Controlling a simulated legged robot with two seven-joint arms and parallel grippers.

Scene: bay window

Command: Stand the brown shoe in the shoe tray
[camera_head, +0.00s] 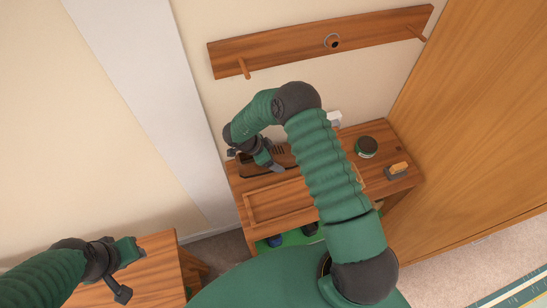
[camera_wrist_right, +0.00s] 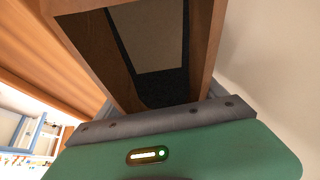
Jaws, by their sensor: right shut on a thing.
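The right gripper (camera_head: 272,163) is low over the back left of the wooden bench, shut on a brown thing that its own fingers and arm mostly hide. I cannot tell whether that is the brown shoe. In the right wrist view, brown wood-grained sides with a dark interior (camera_wrist_right: 160,88) lie just beyond the gripper's edge. A shallow rimmed wooden tray (camera_head: 252,208) lies on the front of the bench, partly covered by my right arm. The left gripper (camera_head: 122,272) is over a wooden surface at the lower left, with nothing visible in it.
The bench (camera_head: 402,183) also bears a dark round tin (camera_head: 367,146) and a brush with an orange top (camera_head: 397,170). Dark shoes (camera_head: 275,240) show below its front edge. A peg rail (camera_head: 300,43) is on the wall. A wooden panel (camera_head: 480,110) closes off the right.

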